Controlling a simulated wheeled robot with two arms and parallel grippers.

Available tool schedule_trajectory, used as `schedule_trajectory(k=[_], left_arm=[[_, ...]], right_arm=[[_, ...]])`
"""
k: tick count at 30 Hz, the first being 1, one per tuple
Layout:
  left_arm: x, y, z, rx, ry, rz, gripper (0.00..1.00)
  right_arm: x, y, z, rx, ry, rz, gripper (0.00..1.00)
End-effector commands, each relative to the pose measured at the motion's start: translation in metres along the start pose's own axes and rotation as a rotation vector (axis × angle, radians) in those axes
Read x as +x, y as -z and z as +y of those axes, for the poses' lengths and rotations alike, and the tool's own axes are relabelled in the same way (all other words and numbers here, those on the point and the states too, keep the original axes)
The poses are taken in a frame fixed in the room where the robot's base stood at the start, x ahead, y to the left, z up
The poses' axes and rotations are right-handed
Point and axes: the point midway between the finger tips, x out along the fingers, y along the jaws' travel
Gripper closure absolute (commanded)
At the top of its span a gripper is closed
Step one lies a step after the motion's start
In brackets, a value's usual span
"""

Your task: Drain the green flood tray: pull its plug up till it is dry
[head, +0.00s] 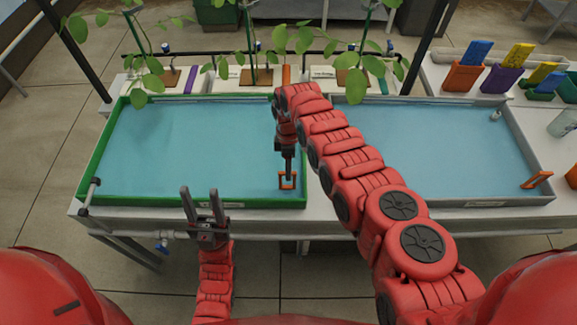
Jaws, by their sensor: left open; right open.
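The green flood tray (97,163) stands on the left of the bench and holds blue water. Its plug has an orange loop handle (281,181) standing at the tray's front right corner. My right gripper (290,178) reaches down over this corner from above, open, with its fingers at the handle. I cannot tell whether they touch it. The plug's lower part is hard to make out. My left gripper (201,200) is open and empty, pointing up at the tray's front wall, apart from the plug.
A grey tray (541,156) with water and its own orange handle (537,180) stands on the right. Potted plants (257,76) line the back, with leaves overhanging the green tray. Coloured bins (503,79) stand at the back right. A pipe fitting (90,193) is at the left front.

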Motion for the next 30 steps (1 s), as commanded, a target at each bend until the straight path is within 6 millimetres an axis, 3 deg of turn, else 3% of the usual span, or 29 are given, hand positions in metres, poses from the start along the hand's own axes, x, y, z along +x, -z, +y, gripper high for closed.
schedule_trajectory(k=[3, 11, 30], left_arm=[[0.0001, 0.0, 0.0, 0.0, 0.0, 0.0, 0.5], [0.0001, 0.0, 0.0, 0.0, 0.0, 0.0, 0.5], [0.0001, 0.0, 0.0, 0.0, 0.0, 0.0, 0.5]], right_arm=[[-0.0002, 0.0, -0.0001, 0.0, 0.0, 0.0, 0.53], [-0.0003, -0.0001, -0.0002, 0.0, 0.001, 0.0, 1.0], [-0.0001, -0.0002, -0.0004, 0.0, 0.002, -0.001, 1.0]])
